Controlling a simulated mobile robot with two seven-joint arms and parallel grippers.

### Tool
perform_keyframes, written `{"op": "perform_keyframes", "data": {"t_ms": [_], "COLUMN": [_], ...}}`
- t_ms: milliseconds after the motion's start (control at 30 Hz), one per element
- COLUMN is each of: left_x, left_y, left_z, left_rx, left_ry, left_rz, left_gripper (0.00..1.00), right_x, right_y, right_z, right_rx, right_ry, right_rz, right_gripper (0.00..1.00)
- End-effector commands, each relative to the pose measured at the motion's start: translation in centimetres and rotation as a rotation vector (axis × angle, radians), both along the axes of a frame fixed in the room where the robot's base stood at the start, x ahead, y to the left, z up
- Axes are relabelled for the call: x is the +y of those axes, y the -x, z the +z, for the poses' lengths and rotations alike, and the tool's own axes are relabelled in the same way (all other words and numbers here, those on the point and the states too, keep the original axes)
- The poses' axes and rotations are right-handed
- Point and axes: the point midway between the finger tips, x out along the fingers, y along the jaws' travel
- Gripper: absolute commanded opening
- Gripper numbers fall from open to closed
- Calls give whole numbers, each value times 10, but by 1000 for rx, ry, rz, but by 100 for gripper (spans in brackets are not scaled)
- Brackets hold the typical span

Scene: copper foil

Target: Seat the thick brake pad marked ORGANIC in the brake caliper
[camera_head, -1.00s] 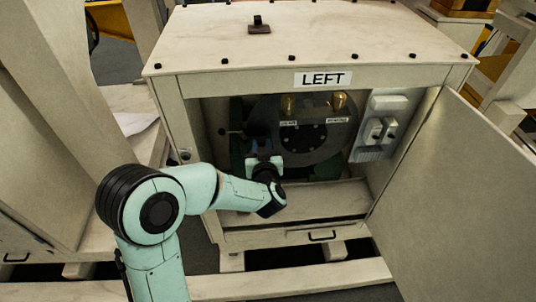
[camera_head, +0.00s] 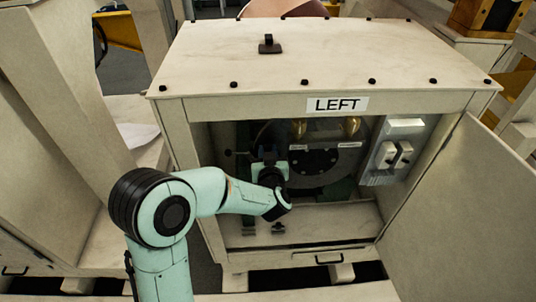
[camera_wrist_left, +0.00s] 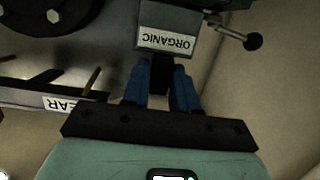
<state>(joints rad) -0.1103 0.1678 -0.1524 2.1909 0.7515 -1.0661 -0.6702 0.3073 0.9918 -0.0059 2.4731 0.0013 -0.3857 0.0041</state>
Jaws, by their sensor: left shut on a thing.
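The brake pad marked ORGANIC (camera_wrist_left: 168,30) is a grey block with a white label, upside down in the left wrist view. My left gripper (camera_wrist_left: 162,82) has blue fingers shut on the pad's dark narrow part, just below the label. In the head view my left gripper (camera_head: 268,168) is inside the cabinet, left of the dark round disc (camera_head: 315,162), and hides the pad. At the pad's far end, dark metal with a black-knobbed lever (camera_wrist_left: 252,41) appears to be part of the caliper. How far the pad sits in it cannot be told. My right gripper is out of view.
The cabinet marked LEFT (camera_head: 337,104) stands open, its door (camera_head: 460,215) swung right. Two brass-coloured parts (camera_head: 351,126) sit above the disc. A switch panel (camera_head: 395,153) is on the inner right wall. Small dark fittings (camera_head: 278,228) are on the cabinet floor.

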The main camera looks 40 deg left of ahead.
Motion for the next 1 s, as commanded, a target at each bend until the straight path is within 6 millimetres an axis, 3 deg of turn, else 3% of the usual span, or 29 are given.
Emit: {"op": "perform_keyframes", "data": {"t_ms": [833,1000], "left_x": [28,31], "left_y": [-33,-31], "left_z": [0,-1], "left_rx": [-1,-2], "left_ry": [-1,-1], "left_rz": [1,0], "left_gripper": [0,0], "right_x": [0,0], "right_y": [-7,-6], "right_z": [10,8], "right_rx": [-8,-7], "right_ry": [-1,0], "right_rz": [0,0], "right_gripper": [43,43]}}
